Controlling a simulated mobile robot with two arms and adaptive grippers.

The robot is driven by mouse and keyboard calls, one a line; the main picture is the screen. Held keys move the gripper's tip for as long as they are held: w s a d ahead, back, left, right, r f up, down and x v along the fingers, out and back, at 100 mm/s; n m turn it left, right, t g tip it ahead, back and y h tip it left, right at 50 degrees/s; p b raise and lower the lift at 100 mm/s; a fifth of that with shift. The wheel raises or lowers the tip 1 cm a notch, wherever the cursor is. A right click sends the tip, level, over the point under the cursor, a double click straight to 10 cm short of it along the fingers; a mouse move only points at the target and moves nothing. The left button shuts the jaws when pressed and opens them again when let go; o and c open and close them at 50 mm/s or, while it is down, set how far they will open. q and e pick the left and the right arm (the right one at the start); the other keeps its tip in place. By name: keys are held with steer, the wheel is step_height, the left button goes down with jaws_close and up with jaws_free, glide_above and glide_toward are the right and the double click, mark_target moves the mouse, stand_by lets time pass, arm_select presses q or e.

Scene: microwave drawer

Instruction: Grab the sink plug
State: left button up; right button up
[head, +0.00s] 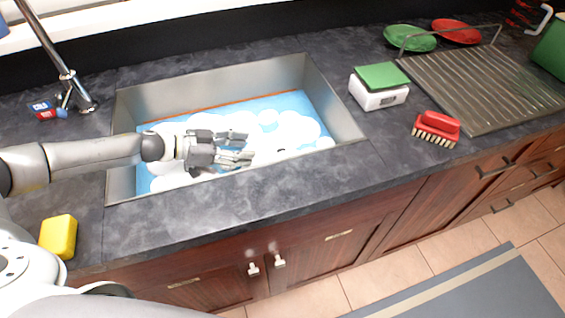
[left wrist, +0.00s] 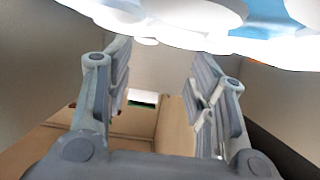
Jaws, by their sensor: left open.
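My left gripper (head: 241,147) reaches from the left into the sink (head: 348,122), over the white foam (head: 290,130) and blue water. It is open, its two fingers apart with nothing visible between them; they also show in the left wrist view (left wrist: 163,92). There the white foam (left wrist: 160,22) fills the top of the picture. I cannot make out the sink plug in either view; the foam and water hide most of the sink bottom. My right gripper is not in view.
A chrome faucet (head: 68,80) stands behind the sink at the left. A yellow sponge (head: 58,236) lies front left. Right of the sink are a white-and-green box (head: 380,86), a red brush (head: 437,126) and a drying rack (head: 480,88). The front counter strip is mostly clear.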

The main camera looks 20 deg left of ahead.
mark_target(280, 151)
arm_select(q)
steer(key=x, duration=0.5)
steer(key=shift+d, duration=0.15)
steer(key=shift+x, duration=2.8)
steer(key=shift+s+f, duration=0.1)
steer(key=shift+s, duration=0.05)
steer(key=shift+c, duration=0.3)
steer(key=c, duration=1)
steer(key=shift+c, duration=0.2)
